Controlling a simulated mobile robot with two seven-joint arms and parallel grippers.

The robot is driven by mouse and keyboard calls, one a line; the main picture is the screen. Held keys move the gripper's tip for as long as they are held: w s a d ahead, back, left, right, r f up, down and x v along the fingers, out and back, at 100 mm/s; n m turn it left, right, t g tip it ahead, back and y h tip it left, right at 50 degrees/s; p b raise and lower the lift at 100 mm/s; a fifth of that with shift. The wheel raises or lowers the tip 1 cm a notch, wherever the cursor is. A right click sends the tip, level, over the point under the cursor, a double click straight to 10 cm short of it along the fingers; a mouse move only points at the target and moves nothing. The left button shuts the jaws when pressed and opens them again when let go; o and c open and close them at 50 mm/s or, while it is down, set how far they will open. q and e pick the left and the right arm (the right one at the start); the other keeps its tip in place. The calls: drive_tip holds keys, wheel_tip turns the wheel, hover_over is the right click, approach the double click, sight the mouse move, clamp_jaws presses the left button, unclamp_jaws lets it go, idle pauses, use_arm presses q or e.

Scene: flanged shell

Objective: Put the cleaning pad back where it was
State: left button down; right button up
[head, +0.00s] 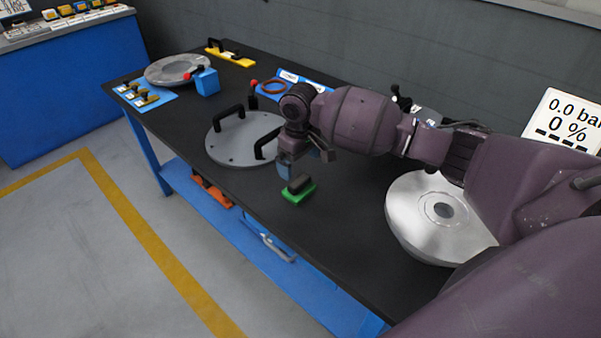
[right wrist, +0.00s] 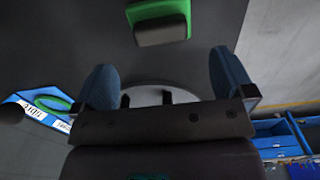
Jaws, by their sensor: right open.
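The cleaning pad (head: 297,195) is a small green block with a dark grip on top. It rests on the black bench top near the front edge. It also shows at the top of the right wrist view (right wrist: 160,22). My right gripper (head: 298,165) hangs just above and behind the pad in the head view. In the right wrist view its blue fingers (right wrist: 166,82) are spread wide with nothing between them, and the pad is beyond them, apart. My left gripper is not in view.
A grey round cover (head: 227,150) with black handles lies left of my gripper. A silver flanged shell (head: 420,205) stands to the right. Blue trays, a yellow handled tool (head: 230,58) and another disc (head: 172,69) lie farther back. The bench between pad and shell is clear.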

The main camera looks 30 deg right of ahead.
sight(299, 180)
drive_tip(key=shift+r, duration=1.45)
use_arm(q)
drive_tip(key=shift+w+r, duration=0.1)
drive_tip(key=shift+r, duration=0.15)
use_arm(e)
drive_tip(key=shift+r, duration=0.15)
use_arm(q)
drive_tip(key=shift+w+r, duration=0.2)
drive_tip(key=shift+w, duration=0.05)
